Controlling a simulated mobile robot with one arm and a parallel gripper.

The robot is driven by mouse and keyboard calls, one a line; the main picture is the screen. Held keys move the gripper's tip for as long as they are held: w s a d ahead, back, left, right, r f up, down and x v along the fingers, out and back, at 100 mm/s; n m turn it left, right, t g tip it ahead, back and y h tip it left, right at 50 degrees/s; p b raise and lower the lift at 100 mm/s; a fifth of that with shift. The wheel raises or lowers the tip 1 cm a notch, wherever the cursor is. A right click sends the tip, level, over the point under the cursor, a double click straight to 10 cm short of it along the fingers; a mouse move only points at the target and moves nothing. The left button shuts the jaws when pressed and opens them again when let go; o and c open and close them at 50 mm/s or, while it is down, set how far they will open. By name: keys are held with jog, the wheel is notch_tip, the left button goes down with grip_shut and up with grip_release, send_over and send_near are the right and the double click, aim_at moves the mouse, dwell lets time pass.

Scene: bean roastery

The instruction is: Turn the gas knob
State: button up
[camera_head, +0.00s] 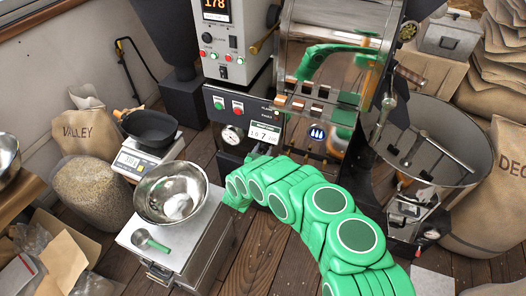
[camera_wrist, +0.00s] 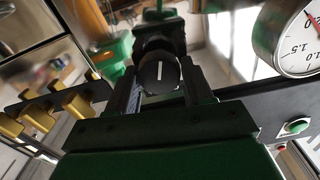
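The gas knob (camera_wrist: 160,74) is round and black, with a white line that runs nearly upright in the wrist view. The two dark fingers of my gripper (camera_wrist: 160,85) stand on its left and right sides. They are close to its rim, and I cannot tell whether they press on it. In the head view my green arm reaches to the lower front of the roaster panel (camera_head: 214,109). There the arm covers the knob and most of my gripper.
A pressure gauge (camera_wrist: 298,38) and a green button (camera_wrist: 296,127) are right of the knob in the wrist view. Brass-coloured pegs (camera_wrist: 75,104) are at left. In the head view a steel bowl (camera_head: 170,193) stands left of my arm and the round cooling tray (camera_head: 432,150) right.

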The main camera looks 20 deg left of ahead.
jog(key=o, duration=0.4)
jog(key=s, duration=0.7)
jog(key=shift+s, duration=0.4)
jog(key=shift+w, duration=0.1)
